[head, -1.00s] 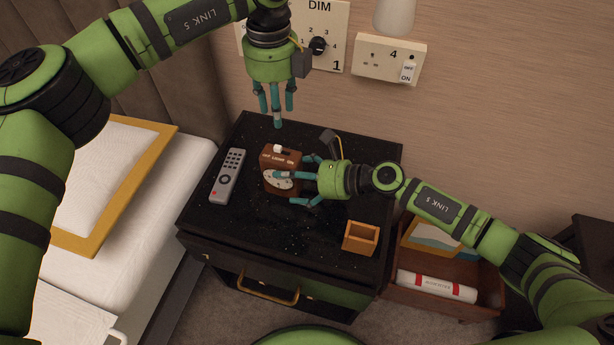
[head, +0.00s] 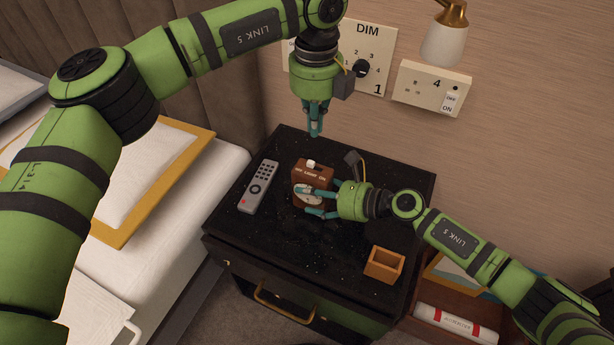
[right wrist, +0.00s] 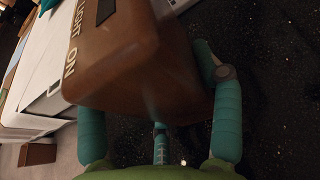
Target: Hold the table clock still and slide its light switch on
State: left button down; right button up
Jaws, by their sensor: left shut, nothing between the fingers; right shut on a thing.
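The brown table clock (head: 316,174) stands on the black bedside table (head: 290,255), with a pale round dial on its front. Its top is lettered OFF LIGHT ON and has a small white slide switch (head: 311,163); I cannot tell its exact setting. My right gripper (head: 322,198) is shut on the clock from the right, one finger across the dial. The right wrist view shows the brown clock body (right wrist: 140,70) close up between its fingers. My left gripper (head: 314,133) is shut and empty, pointing down above and behind the clock, apart from the switch.
A grey remote (head: 259,186) lies left of the clock. A small open wooden box (head: 384,265) stands at the table's front right. The wall has a dimmer panel (head: 378,50) and a switch panel (head: 432,88) behind. A bed (head: 190,210) is on the left.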

jog(key=shift+s, duration=0.1)
jog(key=shift+f, duration=0.1)
pick_arm(q)
jog(key=w+a+m+h, duration=0.1)
jog(key=a+m, duration=0.2)
jog(key=m, duration=0.6)
jog(key=w+a+m, duration=0.1)
jog(key=a+m, duration=0.2)
jog(key=m, duration=0.6)
jog(key=w+a+m+g+h, duration=0.1)
jog(key=a+m, duration=0.3)
jog(key=m, duration=0.6)
jog(key=shift+w+h, duration=0.3)
jog(key=shift+w, duration=0.05)
